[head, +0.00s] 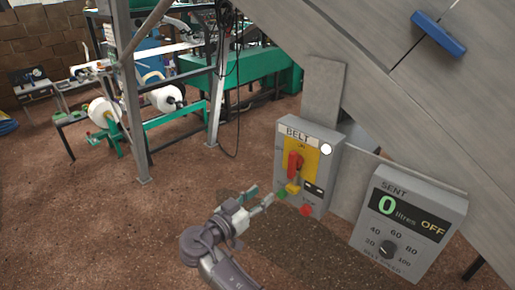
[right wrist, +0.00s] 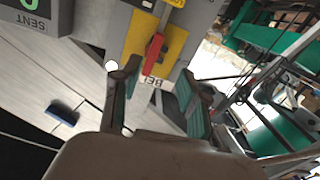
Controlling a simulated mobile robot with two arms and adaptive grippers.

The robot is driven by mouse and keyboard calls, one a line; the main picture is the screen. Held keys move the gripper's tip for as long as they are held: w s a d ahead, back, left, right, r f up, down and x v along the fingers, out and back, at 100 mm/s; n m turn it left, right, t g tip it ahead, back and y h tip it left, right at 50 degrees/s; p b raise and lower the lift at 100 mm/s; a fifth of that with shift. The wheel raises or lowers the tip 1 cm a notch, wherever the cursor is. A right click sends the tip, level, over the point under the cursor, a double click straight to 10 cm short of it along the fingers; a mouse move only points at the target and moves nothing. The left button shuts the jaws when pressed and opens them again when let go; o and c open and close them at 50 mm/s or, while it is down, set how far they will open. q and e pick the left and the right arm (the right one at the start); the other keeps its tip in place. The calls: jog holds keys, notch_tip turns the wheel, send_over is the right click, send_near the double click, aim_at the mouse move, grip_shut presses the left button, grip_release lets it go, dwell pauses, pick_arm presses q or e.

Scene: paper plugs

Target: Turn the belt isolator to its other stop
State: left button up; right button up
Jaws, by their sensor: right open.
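The belt isolator is a red handle (head: 295,162) on a yellow plate (head: 310,165), on the front of a grey box (head: 323,170) labelled BELT. The handle stands roughly upright in the head view. My right gripper (head: 262,197) is open and empty, in front of the box, to the lower left of the handle. In the right wrist view the handle (right wrist: 153,54) shows beyond and between the open fingertips (right wrist: 157,75), and I see no clear contact. My left gripper is not in view.
Below the handle are a green button (head: 281,194) and a red button (head: 306,210). A grey SENT display box (head: 455,205) with a black knob (head: 388,249) stands to the right. A sloping grey panel (head: 370,50) hangs above. Brown floor (head: 180,195) is open to the left.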

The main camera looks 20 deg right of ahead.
aim_at(290, 165)
jog(key=shift+m+h, duration=0.3)
jog(key=shift+m, duration=0.4)
jog(key=w+d+r+p, duration=0.1)
jog(key=d+p, duration=0.1)
jog(key=d, duration=0.1)
jog(key=w+d+r+p, duration=0.1)
jog(key=w+d+p, duration=0.1)
jog(key=d, duration=0.2)
jog(key=w+d+r+p, duration=0.1)
jog(key=d, duration=0.3)
jog(key=shift+w+r+p, duration=0.2)
jog(key=shift+w+p, duration=0.15)
jog(key=shift+p, duration=0.05)
jog(key=shift+w+d+f, duration=0.15)
jog(key=shift+w+d, duration=0.1)
jog(key=shift+d, duration=0.35)
jog(key=shift+c, duration=0.2)
grip_shut()
